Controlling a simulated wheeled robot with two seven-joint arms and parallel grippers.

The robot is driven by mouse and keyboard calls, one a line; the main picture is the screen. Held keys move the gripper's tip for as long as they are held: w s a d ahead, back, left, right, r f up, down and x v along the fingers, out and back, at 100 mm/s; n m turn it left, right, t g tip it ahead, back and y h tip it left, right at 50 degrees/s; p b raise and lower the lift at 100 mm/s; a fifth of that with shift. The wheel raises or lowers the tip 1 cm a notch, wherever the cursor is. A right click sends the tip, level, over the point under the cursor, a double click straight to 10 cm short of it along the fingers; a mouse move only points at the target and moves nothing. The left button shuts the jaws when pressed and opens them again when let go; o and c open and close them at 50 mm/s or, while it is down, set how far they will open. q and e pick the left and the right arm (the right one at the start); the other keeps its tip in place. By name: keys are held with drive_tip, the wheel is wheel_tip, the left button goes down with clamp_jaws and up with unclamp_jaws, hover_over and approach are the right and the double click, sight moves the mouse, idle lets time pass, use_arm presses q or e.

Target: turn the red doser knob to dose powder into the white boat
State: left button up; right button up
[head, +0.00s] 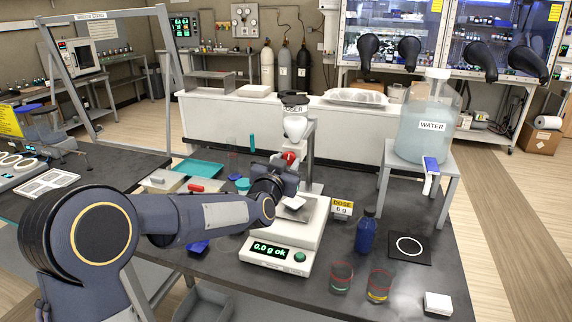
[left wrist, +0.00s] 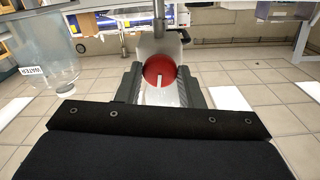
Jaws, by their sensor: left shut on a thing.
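The red doser knob (head: 289,157) sits on the front of the doser (head: 295,127), below its white hopper. In the left wrist view the knob (left wrist: 159,70) is round, with a white mark pointing down, between the two fingers. My left gripper (head: 284,178) is shut on it; the arm hides part of the contact in the head view. The white boat (head: 294,202) is on the balance (head: 283,257) below, partly hidden by the gripper; its contents cannot be made out. The display reads "0.0 g ok". My right gripper is not in view.
A card (head: 342,207) reads "DOSE 6 g". A blue bottle (head: 366,231), two glasses (head: 378,285) and a white block (head: 437,304) stand to the right. A water tank (head: 426,125) stands on a grey stand. A teal tray (head: 200,167) lies behind my left arm.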

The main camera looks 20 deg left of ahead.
use_arm(q)
drive_tip(key=m, duration=0.3)
drive_tip(key=shift+m, duration=2)
drive_tip(key=o, duration=1)
drive_tip(key=shift+c, duration=0.2)
drive_tip(key=shift+s, duration=0.1)
